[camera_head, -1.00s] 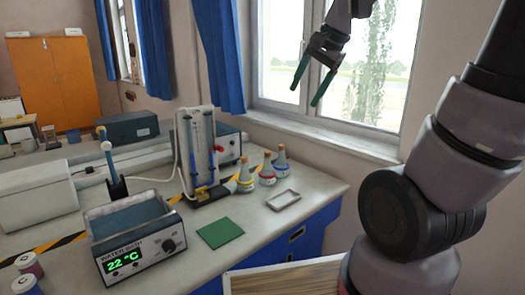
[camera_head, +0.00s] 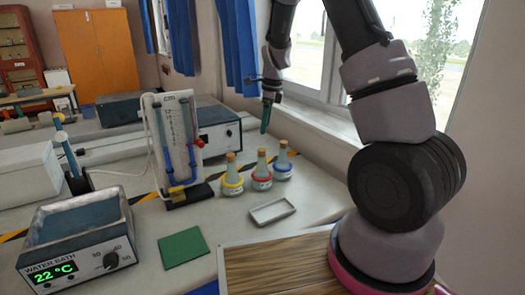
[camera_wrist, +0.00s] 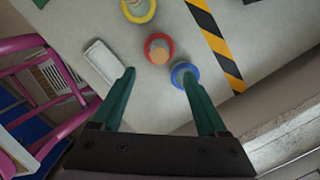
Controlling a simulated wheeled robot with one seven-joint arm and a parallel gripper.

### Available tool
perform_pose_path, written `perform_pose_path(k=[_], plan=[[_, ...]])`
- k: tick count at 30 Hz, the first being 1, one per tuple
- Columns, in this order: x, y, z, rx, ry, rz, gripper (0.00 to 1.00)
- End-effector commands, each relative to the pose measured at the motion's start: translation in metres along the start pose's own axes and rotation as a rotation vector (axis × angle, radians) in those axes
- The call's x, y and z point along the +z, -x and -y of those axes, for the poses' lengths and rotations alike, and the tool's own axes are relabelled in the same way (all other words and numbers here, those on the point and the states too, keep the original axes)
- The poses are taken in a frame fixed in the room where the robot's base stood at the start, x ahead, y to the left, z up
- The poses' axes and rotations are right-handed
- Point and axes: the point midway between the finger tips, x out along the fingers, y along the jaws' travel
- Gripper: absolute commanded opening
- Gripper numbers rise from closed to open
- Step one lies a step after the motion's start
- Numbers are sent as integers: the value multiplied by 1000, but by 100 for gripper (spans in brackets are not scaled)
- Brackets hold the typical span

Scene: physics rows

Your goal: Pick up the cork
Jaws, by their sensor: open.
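Three flasks with coloured collars stand on the bench, each with a tan cork on top. They are the yellow-collared flask (camera_head: 232,180) with its cork (camera_head: 231,157), the red-collared flask (camera_head: 262,174) with its cork (camera_head: 262,153), and the blue-collared flask (camera_head: 282,167) with its cork (camera_head: 283,145). My gripper (camera_head: 265,122) is open and empty, above and behind the corks. In the wrist view my gripper (camera_wrist: 159,74) spreads its green fingers; the red flask's cork (camera_wrist: 159,56) shows between and just beyond the tips, and the right fingertip overlaps the blue-collared flask (camera_wrist: 184,72).
A small pale tray (camera_head: 271,212) lies in front of the flasks, with a green mat (camera_head: 183,248) to its left. A glass-tube stand (camera_head: 178,145) rises left of the flasks. A water bath (camera_head: 78,240) is at front left. The window wall bounds the right.

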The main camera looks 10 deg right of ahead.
Motion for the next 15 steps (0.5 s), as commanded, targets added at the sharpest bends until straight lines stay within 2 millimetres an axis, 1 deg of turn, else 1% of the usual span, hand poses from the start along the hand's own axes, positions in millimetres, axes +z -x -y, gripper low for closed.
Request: perform_pose_path(k=[1, 6, 11, 14, 15], plan=[[-1, -10, -1, 3, 0, -3, 76], [-1, -36, -1, 2, 2, -2, 76], [-2, -47, 0, 0, 2, -1, 76], [-2, -57, 0, 3, 1, -1, 76], [-3, -64, 0, 2, 2, -1, 76]])
